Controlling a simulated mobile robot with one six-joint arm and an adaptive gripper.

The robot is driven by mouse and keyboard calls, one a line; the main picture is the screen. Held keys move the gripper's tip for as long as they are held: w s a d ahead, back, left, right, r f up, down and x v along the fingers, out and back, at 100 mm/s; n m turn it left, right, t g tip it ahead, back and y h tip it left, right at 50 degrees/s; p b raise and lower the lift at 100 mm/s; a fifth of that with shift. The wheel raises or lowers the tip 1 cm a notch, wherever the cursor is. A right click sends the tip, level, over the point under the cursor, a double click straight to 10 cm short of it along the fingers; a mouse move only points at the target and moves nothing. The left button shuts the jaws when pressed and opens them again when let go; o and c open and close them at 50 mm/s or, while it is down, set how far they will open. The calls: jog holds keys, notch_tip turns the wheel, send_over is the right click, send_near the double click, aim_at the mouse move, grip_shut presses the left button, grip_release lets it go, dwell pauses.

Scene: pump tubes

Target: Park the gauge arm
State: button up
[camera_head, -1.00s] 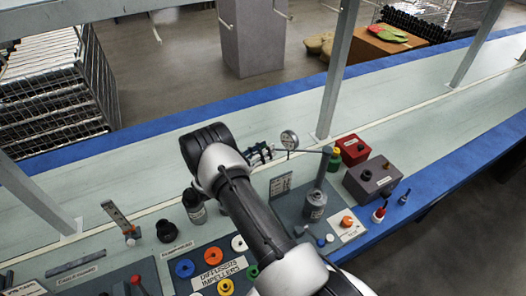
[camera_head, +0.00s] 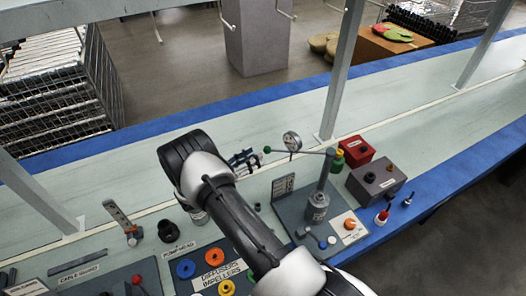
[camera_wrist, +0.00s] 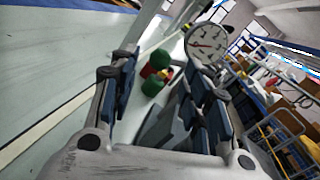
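The gauge arm (camera_head: 312,152) is a thin grey bar reaching left from the top of a grey post (camera_head: 319,190). A green ball (camera_head: 267,150) sits at its free left end, and a round white dial gauge (camera_head: 291,141) stands along it. My gripper (camera_head: 245,158) is just left of the green ball, with a small gap between them. In the wrist view my gripper (camera_wrist: 160,100) has its fingers wide apart with nothing held. The dial (camera_wrist: 207,42) shows beyond the right finger, and a green round knob (camera_wrist: 153,87) shows beyond the opening.
A red box (camera_head: 355,150), a grey box (camera_head: 375,182) and a green bottle (camera_head: 338,162) stand right of the post. Orange, blue and yellow rings lie on a labelled panel (camera_head: 215,256) in front. A metal upright (camera_head: 343,80) rises behind the gauge. The bench behind is clear.

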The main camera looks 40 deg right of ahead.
jog(key=shift+s+a, duration=0.15)
jog(key=shift+a, duration=0.95)
jog(key=shift+s+a, duration=0.1)
jog(key=shift+a, duration=0.95)
jog(key=shift+r, duration=0.15)
